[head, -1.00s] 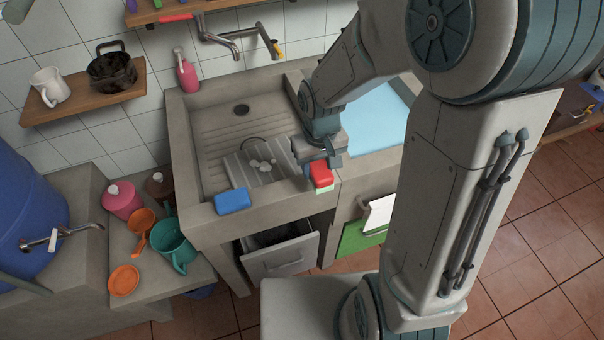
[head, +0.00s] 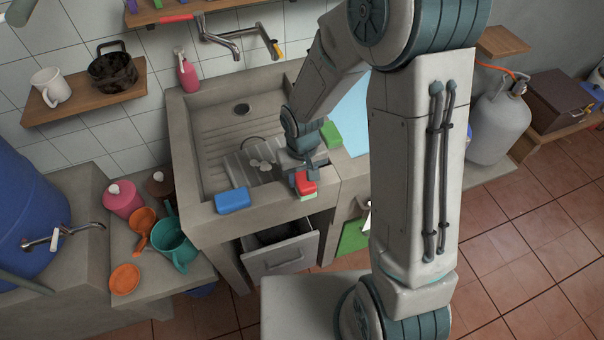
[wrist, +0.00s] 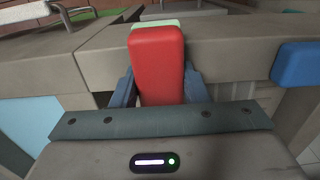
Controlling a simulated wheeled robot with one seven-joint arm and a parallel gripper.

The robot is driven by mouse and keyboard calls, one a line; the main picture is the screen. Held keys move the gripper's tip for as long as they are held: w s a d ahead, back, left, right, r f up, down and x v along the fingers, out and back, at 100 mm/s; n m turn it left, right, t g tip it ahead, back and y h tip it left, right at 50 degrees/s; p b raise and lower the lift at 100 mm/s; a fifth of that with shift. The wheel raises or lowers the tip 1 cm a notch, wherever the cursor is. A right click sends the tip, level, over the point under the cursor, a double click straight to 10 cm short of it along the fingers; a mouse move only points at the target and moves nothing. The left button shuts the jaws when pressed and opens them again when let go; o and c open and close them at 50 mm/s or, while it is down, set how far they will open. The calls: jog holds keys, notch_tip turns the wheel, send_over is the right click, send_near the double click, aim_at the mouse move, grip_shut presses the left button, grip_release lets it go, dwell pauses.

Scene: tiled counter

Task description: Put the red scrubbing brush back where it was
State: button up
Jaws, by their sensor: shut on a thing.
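The red scrubbing brush (head: 306,184) has a red block body and a pale green underside. My gripper (head: 305,174) is shut on it at the front rim of the concrete sink (head: 262,208). In the wrist view the brush (wrist: 158,62) stands between the two fingers (wrist: 158,88), with its pale green part at the far end. I cannot tell whether the brush touches the rim.
A blue sponge (head: 232,200) lies on the front rim to the left. A green block (head: 331,134) is on the divider behind my gripper. An open drawer (head: 280,255) juts out below. A teal jug (head: 176,246) and an orange dish (head: 124,279) are at lower left.

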aim_at(302, 173)
jog(key=shift+f, duration=0.15)
jog(key=o, duration=1.1)
notch_tip(302, 173, up, 12)
jog(key=s+d+r+m+t, duration=0.3)
jog(key=s+d+r, duration=0.6)
jog(key=s+d, duration=0.2)
jog(key=shift+s+d+r, duration=0.4)
jog(key=shift+s, duration=0.3)
